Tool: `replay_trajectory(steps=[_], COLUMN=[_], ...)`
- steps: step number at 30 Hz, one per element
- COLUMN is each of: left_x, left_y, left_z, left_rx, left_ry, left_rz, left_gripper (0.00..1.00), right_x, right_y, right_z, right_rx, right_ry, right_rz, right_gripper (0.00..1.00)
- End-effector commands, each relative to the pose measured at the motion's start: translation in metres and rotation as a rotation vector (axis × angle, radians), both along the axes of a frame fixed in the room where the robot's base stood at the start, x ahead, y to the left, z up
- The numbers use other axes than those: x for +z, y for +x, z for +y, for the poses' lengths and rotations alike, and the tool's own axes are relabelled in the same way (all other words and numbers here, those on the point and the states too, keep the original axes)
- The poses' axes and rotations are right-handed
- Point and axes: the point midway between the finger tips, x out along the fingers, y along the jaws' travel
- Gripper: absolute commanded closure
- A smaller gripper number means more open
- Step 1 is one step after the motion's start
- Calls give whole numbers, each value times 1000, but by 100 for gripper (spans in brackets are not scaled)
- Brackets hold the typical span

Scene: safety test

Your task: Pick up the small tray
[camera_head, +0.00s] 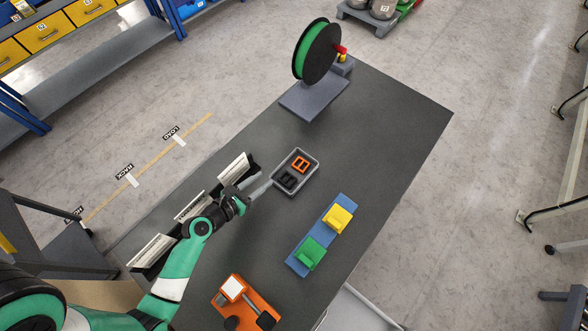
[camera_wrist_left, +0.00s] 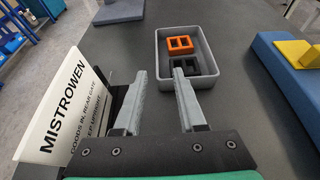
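The small grey tray (camera_head: 311,178) lies on the dark table and holds an orange part (camera_head: 300,164) and a black part (camera_head: 287,179). In the left wrist view the tray (camera_wrist_left: 208,52) is ahead and slightly right, with the orange part (camera_wrist_left: 184,39) and black part (camera_wrist_left: 196,65) inside. My left gripper (camera_head: 268,184) is at the tray's left side in the head view. In the left wrist view its fingers (camera_wrist_left: 160,76) are apart with nothing between them; the right fingertip overlaps the tray's near edge, and contact cannot be told. My right gripper is not in view.
White signs (camera_head: 193,206) stand along the table's left edge, close to my left gripper. A blue block (camera_head: 325,230) with yellow and green pieces lies right of it. A green spool (camera_head: 317,50) stands at the back; an orange device (camera_head: 262,297) sits in front.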

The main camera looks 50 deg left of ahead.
Motion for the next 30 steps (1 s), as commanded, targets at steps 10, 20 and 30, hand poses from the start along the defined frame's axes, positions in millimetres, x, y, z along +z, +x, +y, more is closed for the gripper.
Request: replay_trajectory(steps=[10, 20, 30], left_x=[-18, -31, -33], left_y=[46, 82, 94], left_z=[6, 15, 17], left_rx=[-2, -4, -1], left_ry=[0, 1, 1], left_rz=[-1, -3, -2], left_gripper=[60, 60, 60], right_x=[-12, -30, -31], right_y=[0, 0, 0], right_z=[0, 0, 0], right_rx=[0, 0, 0], right_ry=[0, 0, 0], right_rz=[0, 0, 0], right_gripper=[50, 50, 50])
